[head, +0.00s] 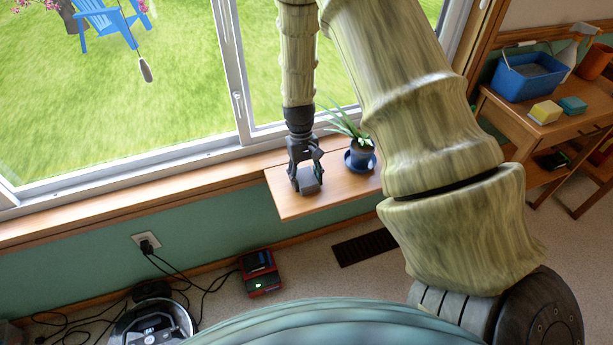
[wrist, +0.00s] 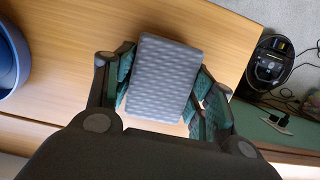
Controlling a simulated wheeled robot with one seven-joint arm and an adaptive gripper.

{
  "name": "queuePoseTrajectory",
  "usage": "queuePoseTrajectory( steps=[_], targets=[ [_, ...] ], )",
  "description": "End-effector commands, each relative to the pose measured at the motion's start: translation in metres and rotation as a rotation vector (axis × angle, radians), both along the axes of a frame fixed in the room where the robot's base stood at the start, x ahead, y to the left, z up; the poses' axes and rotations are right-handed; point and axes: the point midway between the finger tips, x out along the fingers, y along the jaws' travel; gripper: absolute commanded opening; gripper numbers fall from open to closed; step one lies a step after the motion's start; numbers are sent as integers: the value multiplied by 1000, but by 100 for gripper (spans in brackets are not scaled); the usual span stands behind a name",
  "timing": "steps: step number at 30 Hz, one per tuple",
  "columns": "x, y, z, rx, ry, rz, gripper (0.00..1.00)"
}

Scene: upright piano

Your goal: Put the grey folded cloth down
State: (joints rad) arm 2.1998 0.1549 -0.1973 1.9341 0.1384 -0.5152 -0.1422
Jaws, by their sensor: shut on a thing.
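The grey folded cloth (wrist: 163,78) is a small textured block between the two fingers of my gripper (wrist: 165,100) in the wrist view. My gripper is shut on it, with a finger against each side. In the head view the cloth (head: 309,183) shows at the fingertips of my gripper (head: 306,180), over the small wooden shelf (head: 290,206) below the window. The shelf top (wrist: 215,30) fills most of the wrist view beneath the cloth. I cannot tell whether the cloth touches the shelf.
The shelf's front and left edges are close. A red device (head: 260,274) and cables lie on the floor. A side table (head: 555,128) holds a blue bucket (head: 528,80) and sponges.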

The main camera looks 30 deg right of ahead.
Motion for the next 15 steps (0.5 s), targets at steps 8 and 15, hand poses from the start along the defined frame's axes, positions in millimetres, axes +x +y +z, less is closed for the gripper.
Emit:
queuePoseTrajectory(
  steps=[8,15],
  targets=[
    [-1,0,-1,0,2,0,76],
    [-1,0,0,0,1,0,76]
  ],
)
